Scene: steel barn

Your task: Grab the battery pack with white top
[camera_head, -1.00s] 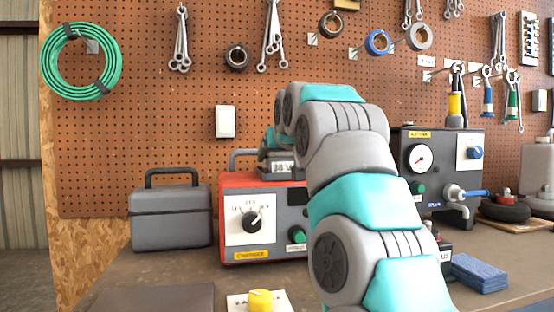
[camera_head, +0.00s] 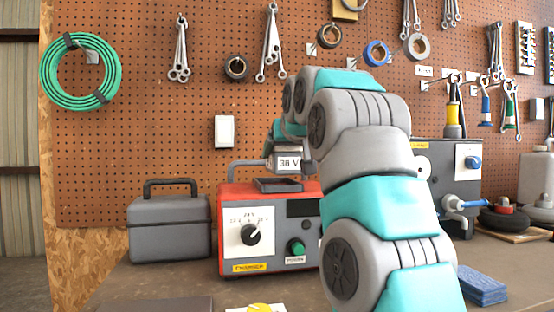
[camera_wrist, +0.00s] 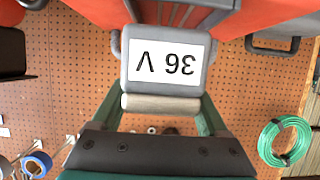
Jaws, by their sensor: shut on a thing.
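The battery pack (camera_head: 289,163) is grey with a white label reading 36 V. It is held just above the dark dock (camera_head: 278,185) on top of the red charger (camera_head: 228,203), with a small gap under it. In the wrist view the pack (camera_wrist: 124,70) fills the upper middle, its white label upside down. My gripper (camera_wrist: 166,98) is shut on the pack, with a finger at each side of it. In the head view my arm hides part of the charger, and the fingers are hard to make out.
A grey toolbox (camera_head: 170,235) stands left of the charger. A dark gauge unit (camera_head: 466,185) and a blue block (camera_head: 482,286) are to the right. The pegboard (camera_head: 130,120) with hanging tools and a green hose (camera_head: 50,72) rises close behind.

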